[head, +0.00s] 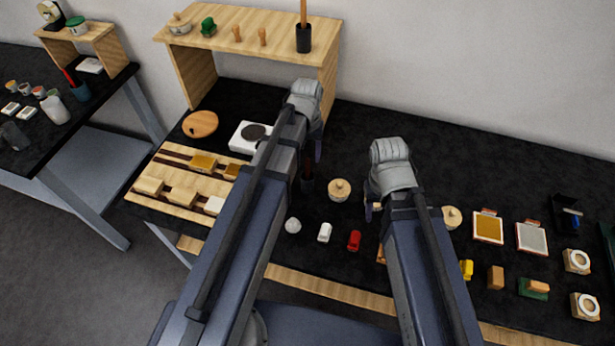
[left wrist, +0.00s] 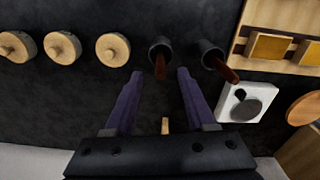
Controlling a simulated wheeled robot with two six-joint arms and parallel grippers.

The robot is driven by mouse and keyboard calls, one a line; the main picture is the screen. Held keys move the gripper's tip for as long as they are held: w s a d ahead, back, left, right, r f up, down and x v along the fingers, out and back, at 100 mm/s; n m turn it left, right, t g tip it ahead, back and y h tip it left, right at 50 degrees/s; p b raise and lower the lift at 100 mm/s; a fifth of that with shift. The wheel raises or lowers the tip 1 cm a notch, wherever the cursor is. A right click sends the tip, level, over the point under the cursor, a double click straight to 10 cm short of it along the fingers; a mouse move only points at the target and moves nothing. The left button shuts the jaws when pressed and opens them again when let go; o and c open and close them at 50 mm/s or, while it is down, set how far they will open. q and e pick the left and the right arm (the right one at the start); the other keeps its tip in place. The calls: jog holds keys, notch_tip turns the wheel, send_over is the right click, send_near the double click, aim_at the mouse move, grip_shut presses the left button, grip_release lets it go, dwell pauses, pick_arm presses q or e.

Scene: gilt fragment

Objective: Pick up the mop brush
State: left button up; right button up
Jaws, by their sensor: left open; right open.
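In the left wrist view, two dark round pots (left wrist: 158,46) (left wrist: 207,47) each hold a brown-handled tool. One brown handle (left wrist: 161,66) stands between my left fingertips; the other (left wrist: 226,70) leans out to the right of them. I cannot tell which is the mop brush, since the lower ends are hidden in the pots. My left gripper (left wrist: 160,75) is open and empty, with its fingers just short of the nearer pot. In the head view, my left gripper (head: 318,149) is mostly hidden by its arm, above a dark pot (head: 307,184). My right gripper (head: 372,208) is mostly hidden by its wrist.
Round wooden lidded pots (head: 339,190) stand beside the dark pot. A white hotplate (head: 247,138) and a wooden rack (head: 180,178) lie left. Small white and red items (head: 354,241) sit in front. A wooden shelf (head: 270,35) behind holds another dark cup (head: 303,39) with a stick.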

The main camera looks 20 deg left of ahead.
aim_at(307, 165)
pick_arm(q)
jog(key=shift+f+b, duration=2.65)
jog(key=shift+r, duration=0.15)
jog(key=shift+c, duration=0.3)
grip_shut()
